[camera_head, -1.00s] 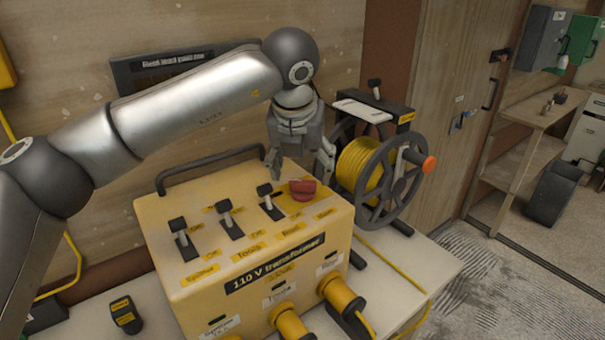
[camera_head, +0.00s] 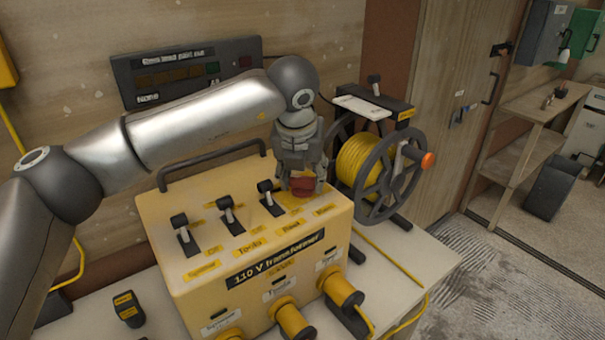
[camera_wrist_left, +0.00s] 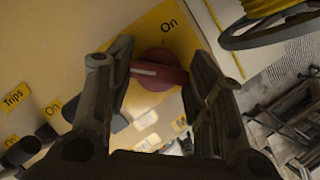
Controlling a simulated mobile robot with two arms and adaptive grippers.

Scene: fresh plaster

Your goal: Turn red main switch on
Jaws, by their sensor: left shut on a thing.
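The red main switch (camera_head: 302,186) is a rotary knob on the top right of the yellow 110 V transformer (camera_head: 170,222). My left gripper (camera_head: 301,184) has come down over it from above, its fingers on both sides of the knob. In the left wrist view the red knob (camera_wrist_left: 158,71) sits between the two fingers, with a pale line along its handle. The line lies roughly across the gap between the fingers, and an "On" label is on the yellow plate just above the knob. My right gripper is not in view.
Several black toggle switches (camera_head: 226,205) stand in a row left of the knob. A cable reel (camera_head: 385,175) with yellow cable is close on the right. A carry handle (camera_head: 210,163) runs along the transformer's back. A small black-yellow device (camera_head: 127,310) lies at the front left.

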